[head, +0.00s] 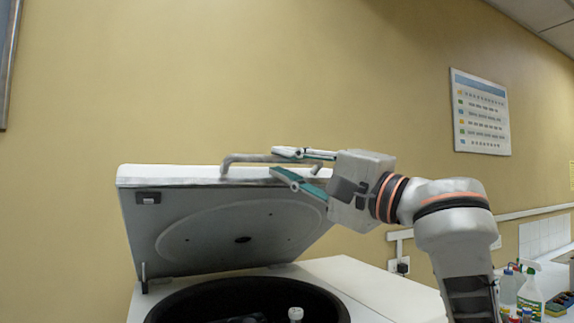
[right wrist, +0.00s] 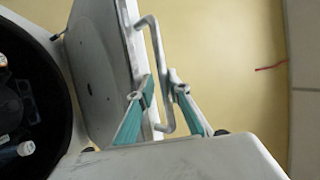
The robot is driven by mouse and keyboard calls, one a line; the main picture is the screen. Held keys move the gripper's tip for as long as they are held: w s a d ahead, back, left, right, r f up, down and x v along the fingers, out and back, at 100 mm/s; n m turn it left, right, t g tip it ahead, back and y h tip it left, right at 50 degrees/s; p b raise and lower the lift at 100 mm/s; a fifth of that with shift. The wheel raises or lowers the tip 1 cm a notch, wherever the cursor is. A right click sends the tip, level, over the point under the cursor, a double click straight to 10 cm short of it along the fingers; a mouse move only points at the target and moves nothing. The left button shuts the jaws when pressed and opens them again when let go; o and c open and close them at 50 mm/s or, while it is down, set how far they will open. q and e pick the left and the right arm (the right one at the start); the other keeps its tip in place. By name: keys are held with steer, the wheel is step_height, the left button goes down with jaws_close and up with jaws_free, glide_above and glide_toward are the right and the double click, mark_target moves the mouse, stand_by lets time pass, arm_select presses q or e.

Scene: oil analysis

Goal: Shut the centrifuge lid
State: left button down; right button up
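The centrifuge (head: 375,291) stands in front of me with its lid (head: 195,225) raised and tilted back. The lid's underside shows, with a latch at its left corner. A bar handle (head: 229,160) runs along the lid's top edge, and it also shows in the right wrist view (right wrist: 157,50). My right gripper (head: 283,163) comes in from the right at the lid's top edge. Its fingers are apart, one on each side of the handle bar in the right wrist view (right wrist: 162,82). I cannot tell whether they touch it. My left gripper is not in view.
The dark centrifuge bowl (head: 165,308) is open below the lid, with a white-capped tube (head: 295,314) in it. A bench at the right holds a spray bottle (head: 531,294) and other small items. The wall behind carries a chart (head: 481,113).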

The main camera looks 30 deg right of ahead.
step_height(320, 180, up, 10)
steer(key=shift+f, duration=0.1)
stand_by(0.4)
stand_by(0.6)
